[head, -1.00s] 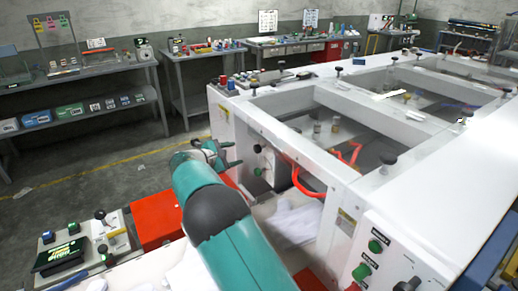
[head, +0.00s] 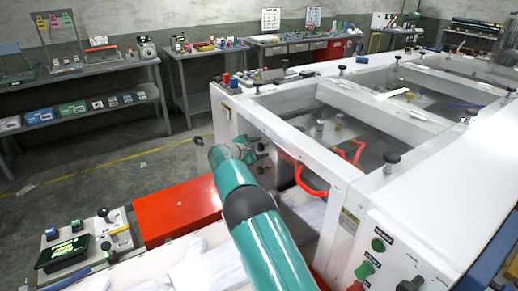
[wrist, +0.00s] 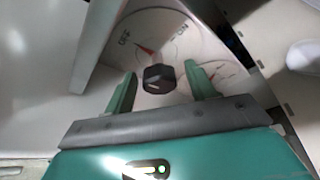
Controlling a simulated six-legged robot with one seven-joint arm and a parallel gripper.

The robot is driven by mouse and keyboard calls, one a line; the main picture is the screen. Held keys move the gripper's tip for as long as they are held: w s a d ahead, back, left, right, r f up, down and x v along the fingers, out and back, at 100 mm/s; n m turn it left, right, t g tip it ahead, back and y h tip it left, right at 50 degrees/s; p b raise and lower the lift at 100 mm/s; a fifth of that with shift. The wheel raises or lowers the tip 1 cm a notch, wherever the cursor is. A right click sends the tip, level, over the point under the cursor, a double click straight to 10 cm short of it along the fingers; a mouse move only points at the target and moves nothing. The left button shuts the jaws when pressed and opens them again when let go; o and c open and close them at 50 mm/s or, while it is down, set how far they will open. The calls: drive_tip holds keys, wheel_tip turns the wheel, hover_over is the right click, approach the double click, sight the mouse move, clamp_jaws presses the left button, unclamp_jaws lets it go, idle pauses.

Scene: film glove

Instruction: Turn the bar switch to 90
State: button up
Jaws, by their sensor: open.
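The bar switch, a black knob (wrist: 158,78), sits on a white panel with OFF and ON lettering in the wrist view. A round printed dial with a red mark lies behind it. My gripper (wrist: 160,88) is open, with one green finger on each side of the knob and a gap to it. In the head view my gripper (head: 252,148) is at the near left side of the white machine (head: 345,190). My arm hides the switch there.
A second dial (wrist: 222,75) shows partly behind the right finger in the wrist view. A red box (head: 178,210) and white gloves (head: 215,265) lie near my arm. A control panel with a green button (head: 378,245) is on the right.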

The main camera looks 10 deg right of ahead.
drive_tip(key=c, duration=1)
drive_tip(key=shift+o, duration=0.2)
drive_tip(key=m+t, duration=0.1)
drive_tip(key=m, duration=0.2)
drive_tip(key=shift+a+t, duration=0.1)
drive_tip(key=shift+t, duration=0.3)
drive_tip(key=m+t, duration=0.1)
drive_tip(key=m, duration=0.2)
drive_tip(key=shift+m+t+h, duration=0.4)
drive_tip(key=m+t+h, duration=0.1)
drive_tip(key=m, duration=0.3)
drive_tip(key=m+h, duration=0.1)
drive_tip(key=m, duration=0.1)
drive_tip(key=m+h, duration=0.1)
drive_tip(key=m, duration=0.2)
drive_tip(key=shift+m+h, duration=0.3)
